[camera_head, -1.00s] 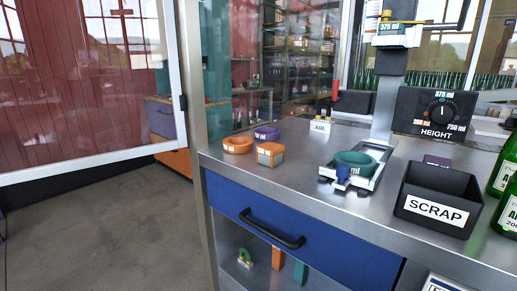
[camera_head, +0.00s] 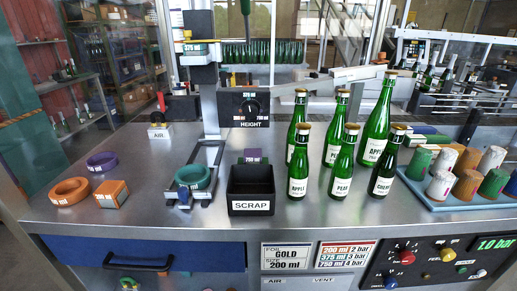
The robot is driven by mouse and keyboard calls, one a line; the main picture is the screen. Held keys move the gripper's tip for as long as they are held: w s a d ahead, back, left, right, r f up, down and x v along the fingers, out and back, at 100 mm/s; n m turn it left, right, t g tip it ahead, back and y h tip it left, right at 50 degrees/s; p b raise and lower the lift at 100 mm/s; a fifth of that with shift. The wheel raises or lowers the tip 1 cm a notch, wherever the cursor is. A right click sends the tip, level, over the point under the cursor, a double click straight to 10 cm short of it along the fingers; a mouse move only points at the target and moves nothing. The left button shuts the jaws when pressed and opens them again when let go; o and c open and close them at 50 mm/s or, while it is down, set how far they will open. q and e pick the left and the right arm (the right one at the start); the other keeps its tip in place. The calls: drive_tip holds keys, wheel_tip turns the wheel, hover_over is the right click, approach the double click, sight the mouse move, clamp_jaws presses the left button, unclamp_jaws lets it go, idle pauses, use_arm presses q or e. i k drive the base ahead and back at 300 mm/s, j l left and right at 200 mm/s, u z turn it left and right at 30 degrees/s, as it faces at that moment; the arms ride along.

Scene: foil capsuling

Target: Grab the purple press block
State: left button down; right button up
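A purple block with a pale label (camera_head: 253,156) stands on the steel bench just behind the black SCRAP bin (camera_head: 251,188). Its lower part is hidden by the bin. A purple ring (camera_head: 102,161) lies at the left of the bench. An orange block (camera_head: 110,194) sits in front of that ring, beside an orange ring (camera_head: 70,191). Neither of my grippers shows in the view.
A green ring (camera_head: 193,177) sits on the press's sliding base. Several green bottles (camera_head: 340,160) stand right of the bin, close to the purple block. A blue tray (camera_head: 460,203) of coloured cylinders is at the right. The bench between the left rings and the press is clear.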

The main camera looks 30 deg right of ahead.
sight(251, 156)
drive_tip(key=z, duration=0.85)
drive_tip(key=l+z, duration=0.25)
drive_tip(key=z, duration=0.15)
drive_tip(key=l+z, duration=0.35)
